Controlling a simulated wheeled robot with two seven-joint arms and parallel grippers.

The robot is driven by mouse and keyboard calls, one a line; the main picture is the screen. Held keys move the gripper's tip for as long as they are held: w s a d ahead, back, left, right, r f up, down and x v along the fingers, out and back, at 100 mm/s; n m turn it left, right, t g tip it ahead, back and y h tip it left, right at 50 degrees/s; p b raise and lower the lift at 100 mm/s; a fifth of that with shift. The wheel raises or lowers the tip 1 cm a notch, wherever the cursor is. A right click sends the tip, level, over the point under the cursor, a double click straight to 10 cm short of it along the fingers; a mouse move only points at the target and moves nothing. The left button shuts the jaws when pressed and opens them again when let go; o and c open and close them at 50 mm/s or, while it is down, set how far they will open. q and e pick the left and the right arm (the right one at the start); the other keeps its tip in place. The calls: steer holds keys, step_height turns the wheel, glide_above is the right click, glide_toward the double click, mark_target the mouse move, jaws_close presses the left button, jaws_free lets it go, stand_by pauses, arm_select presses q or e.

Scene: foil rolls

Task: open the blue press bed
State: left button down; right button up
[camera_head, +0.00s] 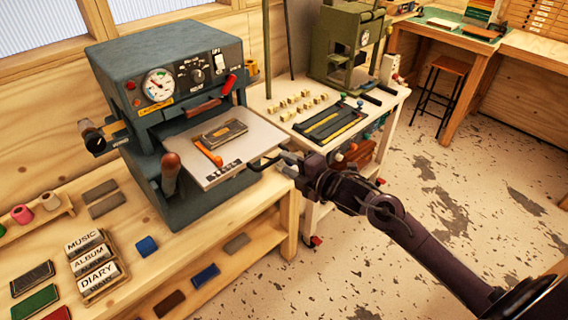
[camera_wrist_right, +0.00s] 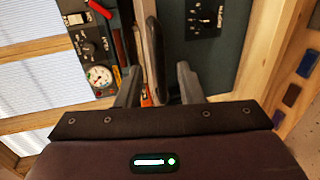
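The blue press (camera_head: 165,75) stands on the wooden bench, with a gauge and knobs on its front panel. Its flat light-grey bed (camera_head: 245,135) juts out of the front and carries a dark block and an orange-handled piece. A dark handle (camera_head: 262,163) is at the bed's outer edge. My right gripper (camera_head: 284,160) is at this handle, its arm coming from the lower right. In the right wrist view the fingers (camera_wrist_right: 160,85) are apart, with a narrow upright bar (camera_wrist_right: 152,50) between or just beyond them; contact is unclear. My left gripper is out of view.
A green press (camera_head: 345,45) and a black tray (camera_head: 330,122) are on the white table behind. MUSIC, ALBUM and DIARY plates (camera_head: 93,262) and foil rolls (camera_head: 48,200) lie on the bench at left. The floor at right is clear near the arm.

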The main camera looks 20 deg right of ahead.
steer(key=shift+b+v, duration=0.55)
steer(key=shift+v, duration=2.05)
steer(key=shift+f, duration=0.1)
steer(key=s+d+f+m+g+h, duration=0.15)
steer(key=d+f+m, duration=0.25)
steer(key=f, duration=0.6)
steer(key=d+f+m+g+h, duration=0.1)
steer(key=d+f+m+h, duration=0.2)
steer(key=f, duration=0.7)
steer(key=s+d+f+m+g, duration=0.1)
steer(key=s+f+m+g, duration=0.2)
steer(key=f, duration=0.6)
steer(key=s+d+f+m, duration=0.1)
steer(key=s+f+m, duration=0.1)
steer(key=s+f, duration=0.5)
steer(key=s+a+f+m+g+h+b, duration=0.1)
steer(key=s+a+f+m+g, duration=0.1)
steer(key=s+f, duration=0.45)
steer(key=s+a+f+m+g, duration=0.2)
steer(key=s+f, duration=0.3)
steer(key=f, duration=0.3)
steer(key=s+a+f+m+g, duration=0.1)
steer(key=s+a+f, duration=0.3)
steer(key=s, duration=0.6)
steer(key=s+a+f+m+g, duration=0.2)
steer(key=s+f, duration=0.4)
steer(key=s, duration=0.4)
steer(key=shift+a+m+g+b, duration=0.35)
steer(key=shift+a+g, duration=0.2)
steer(key=shift+a, duration=0.7)
